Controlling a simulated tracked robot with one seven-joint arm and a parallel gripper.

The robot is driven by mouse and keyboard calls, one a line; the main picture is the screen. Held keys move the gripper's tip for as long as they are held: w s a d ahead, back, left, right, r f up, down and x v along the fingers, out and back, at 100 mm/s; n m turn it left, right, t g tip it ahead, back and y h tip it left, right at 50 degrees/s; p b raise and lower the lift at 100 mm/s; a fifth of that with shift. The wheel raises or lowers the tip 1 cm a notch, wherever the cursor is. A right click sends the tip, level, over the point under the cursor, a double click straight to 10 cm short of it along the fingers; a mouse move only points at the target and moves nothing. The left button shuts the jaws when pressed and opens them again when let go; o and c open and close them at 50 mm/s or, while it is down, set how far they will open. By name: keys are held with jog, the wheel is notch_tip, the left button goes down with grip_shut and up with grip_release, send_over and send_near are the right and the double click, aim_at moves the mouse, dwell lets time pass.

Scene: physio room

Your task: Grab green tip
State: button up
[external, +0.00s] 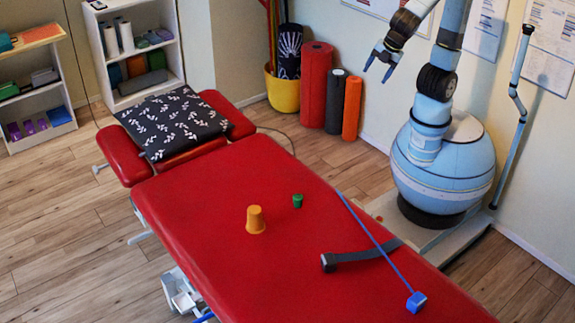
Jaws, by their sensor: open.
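A small green piece (297,201), likely the green tip, stands on the red treatment table (205,232) near its middle. It is apart from the larger orange cup-shaped piece (255,219), which stands to its left and a little nearer. Nothing hides the green piece.
On the table, a dark grey strap (358,256) and a blue cord (372,239) with a blue block (416,302) lie right of the green piece. A patterned pillow (173,122) lies at the head end. Rolled mats (314,85) and a yellow bucket (283,94) stand by the wall.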

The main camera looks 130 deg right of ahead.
jog(key=w+f+n+g+h, duration=0.1)
jog(key=w+f+n+h, duration=0.3)
jog(key=w, duration=0.5)
jog(key=n+t+h, duration=0.4)
jog(key=n+t, duration=0.1)
jog(key=n, duration=0.9)
send_near(294, 198)
jog(key=s+a, duration=0.2)
jog(key=s, duration=0.1)
jog(key=shift+w+d+f+h, duration=0.2)
jog(key=shift+d+f+h, duration=0.1)
jog(key=shift+d+f, duration=0.1)
jog(key=x, duration=0.7)
jog(key=shift+d+f, duration=0.1)
jog(key=shift+d, duration=0.15)
jog(key=shift+w+x, duration=0.2)
jog(key=shift+x, duration=1.15)
jog(key=shift+w+x, duration=0.15)
jog(key=shift+x, duration=1.15)
jog(key=shift+a, duration=0.2)
jog(key=c, duration=1)
